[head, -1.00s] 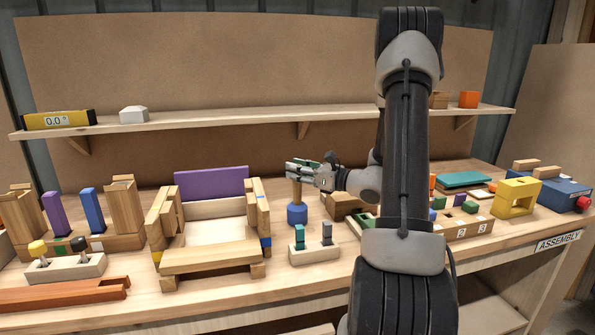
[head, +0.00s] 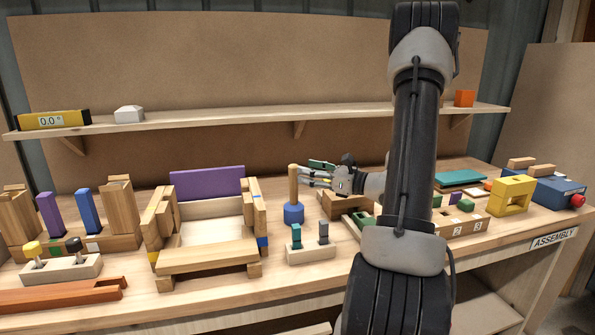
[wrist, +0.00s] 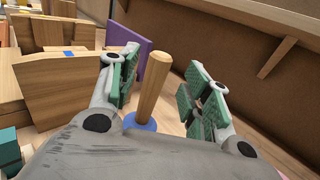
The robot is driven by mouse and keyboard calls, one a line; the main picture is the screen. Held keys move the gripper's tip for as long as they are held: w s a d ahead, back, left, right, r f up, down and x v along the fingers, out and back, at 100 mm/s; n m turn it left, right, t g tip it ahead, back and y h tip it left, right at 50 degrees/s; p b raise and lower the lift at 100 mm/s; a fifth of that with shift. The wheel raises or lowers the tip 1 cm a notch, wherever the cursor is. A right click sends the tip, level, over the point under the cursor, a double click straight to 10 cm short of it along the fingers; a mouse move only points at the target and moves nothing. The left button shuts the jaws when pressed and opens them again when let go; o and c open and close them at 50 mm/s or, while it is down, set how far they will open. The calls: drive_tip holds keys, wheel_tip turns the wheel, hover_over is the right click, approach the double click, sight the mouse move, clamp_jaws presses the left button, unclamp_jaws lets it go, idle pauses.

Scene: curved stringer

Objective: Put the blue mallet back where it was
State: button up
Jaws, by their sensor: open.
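The blue mallet stands upright on the bench, its blue head (head: 293,214) down and its wooden handle (head: 293,183) pointing up. It stands just right of the wooden frame with the purple back panel. My gripper (head: 318,174) is open, to the right of the handle and apart from it in the head view. In the wrist view the handle (wrist: 153,85) rises beyond the palm, between the directions of the two open green-padded fingers. The blue head (wrist: 139,122) is partly hidden by my gripper's body.
The wooden frame (head: 210,255) with its purple panel (head: 207,183) is left of the mallet. A pale block with teal and grey pegs (head: 311,253) stands in front. A wooden block (head: 334,206) is close at right. A shelf (head: 240,116) runs behind.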

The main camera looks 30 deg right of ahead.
drive_tip(key=v, duration=0.6)
drive_tip(key=s+a+r+n+g, duration=0.2)
drive_tip(key=s+a+n+g, duration=1.2)
drive_tip(key=a+n, duration=0.4)
drive_tip(key=s+d+r+n+t+h, duration=0.2)
drive_tip(key=s+d+r+n+h, duration=0.3)
drive_tip(key=n+h, duration=0.3)
drive_tip(key=s+n, duration=0.1)
drive_tip(key=n, duration=0.3)
drive_tip(key=shift+s+t+h, duration=0.2)
drive_tip(key=shift+t+h, duration=0.1)
drive_tip(key=shift+h, duration=0.1)
